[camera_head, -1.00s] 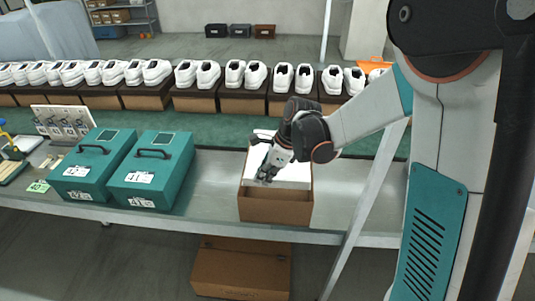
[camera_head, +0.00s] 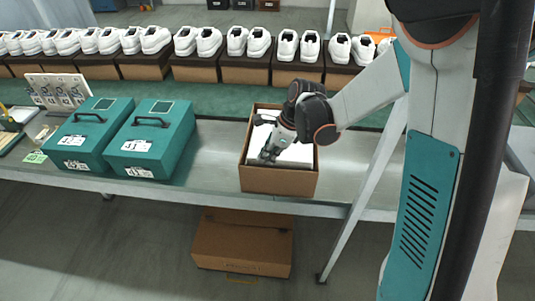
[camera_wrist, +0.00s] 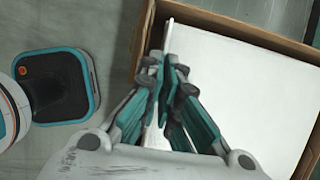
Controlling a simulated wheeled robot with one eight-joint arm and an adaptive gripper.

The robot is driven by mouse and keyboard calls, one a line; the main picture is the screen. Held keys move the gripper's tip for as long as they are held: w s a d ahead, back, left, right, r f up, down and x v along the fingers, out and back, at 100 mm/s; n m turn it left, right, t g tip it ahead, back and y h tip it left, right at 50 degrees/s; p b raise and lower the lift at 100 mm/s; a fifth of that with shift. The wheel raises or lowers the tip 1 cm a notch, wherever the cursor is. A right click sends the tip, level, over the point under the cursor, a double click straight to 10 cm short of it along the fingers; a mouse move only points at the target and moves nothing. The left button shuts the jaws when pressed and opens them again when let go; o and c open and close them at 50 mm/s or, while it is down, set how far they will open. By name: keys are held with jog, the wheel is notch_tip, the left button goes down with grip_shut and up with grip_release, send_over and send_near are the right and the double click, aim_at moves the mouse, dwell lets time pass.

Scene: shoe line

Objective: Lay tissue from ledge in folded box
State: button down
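The folded box (camera_head: 282,182) is an open brown carton on the grey bench; its wall also shows in the wrist view (camera_wrist: 242,28). The tissue (camera_head: 297,154) is a flat white sheet inside the box walls and covers most of the opening; it fills the right of the wrist view (camera_wrist: 262,95). My gripper (camera_head: 267,157) reaches down into the box at its left side. In the wrist view my gripper (camera_wrist: 168,72) has its fingers closed together on the tissue's left edge. The box floor is hidden under the sheet.
Two teal cases (camera_head: 152,140) (camera_head: 90,133) stand left of the box. Behind runs a green belt (camera_head: 225,102) with white shoes on brown boxes (camera_head: 245,72). A closed brown carton (camera_head: 243,242) sits below the bench. Bench between the cases and box is clear.

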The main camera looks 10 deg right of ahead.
jog(key=shift+f+b, duration=2.35)
jog(key=shift+f, duration=0.85)
jog(key=shift+f+b, duration=0.35)
jog(key=shift+f, duration=1.15)
jog(key=c, duration=1.7)
grip_release()
